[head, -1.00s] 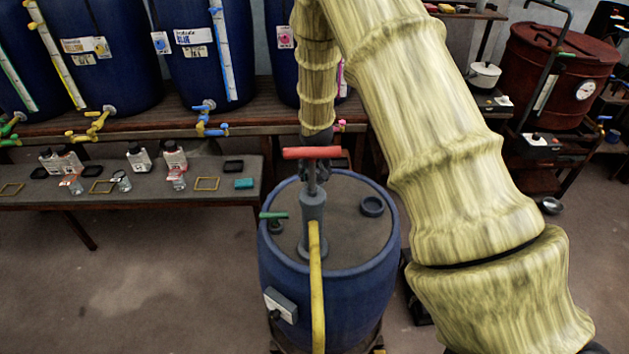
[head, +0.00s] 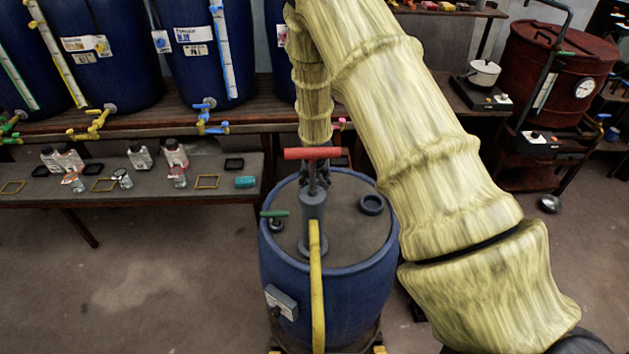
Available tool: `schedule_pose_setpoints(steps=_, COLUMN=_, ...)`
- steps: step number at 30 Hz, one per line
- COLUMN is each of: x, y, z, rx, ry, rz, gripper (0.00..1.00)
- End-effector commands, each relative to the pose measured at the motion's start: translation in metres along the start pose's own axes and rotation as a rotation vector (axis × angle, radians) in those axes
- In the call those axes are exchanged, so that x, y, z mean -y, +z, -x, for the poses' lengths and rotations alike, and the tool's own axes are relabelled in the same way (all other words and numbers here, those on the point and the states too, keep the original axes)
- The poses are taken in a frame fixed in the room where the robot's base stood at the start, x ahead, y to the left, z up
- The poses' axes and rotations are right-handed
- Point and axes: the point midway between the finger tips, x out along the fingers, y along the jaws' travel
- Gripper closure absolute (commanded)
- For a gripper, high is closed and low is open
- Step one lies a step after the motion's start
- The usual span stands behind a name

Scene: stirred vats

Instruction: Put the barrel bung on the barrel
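The blue barrel (head: 335,290) stands upright in the middle of the head view, with a grey-brown top. A small dark blue round piece (head: 371,205), which looks like the bung, sits on the right of the top; I cannot tell whether it is loose or seated. A grey hand pump (head: 313,222) with a red T-handle (head: 312,153) and a yellow hose stands upright on the top. My gripper (head: 325,172) is dark and mostly hidden behind the pump handle, near the barrel's far rim. I cannot see its fingertips clearly or whether it holds anything.
A green-handled fitting (head: 274,214) is on the barrel's left. A low bench (head: 215,197) with bottles and small trays stands behind left, below large blue vats (head: 205,60). A red drum (head: 560,75) stands at the right. Floor left of the barrel is clear.

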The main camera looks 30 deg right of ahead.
Motion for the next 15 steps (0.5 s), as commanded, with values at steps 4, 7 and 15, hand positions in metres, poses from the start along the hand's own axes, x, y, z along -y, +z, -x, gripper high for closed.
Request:
schedule_pose_setpoints(steps=4, x=0.0, y=0.0005, z=-0.0011, rx=0.0, ry=0.0, rz=0.0, gripper=0.27)
schedule_pose_setpoints(steps=7, x=0.0001, y=0.0006, z=-0.0012, rx=0.0, ry=0.0, rz=0.0, gripper=0.22)
schedule_pose_setpoints(steps=15, x=0.0002, y=0.0002, z=-0.0004, rx=0.0, ry=0.0, rz=0.0, gripper=0.22)
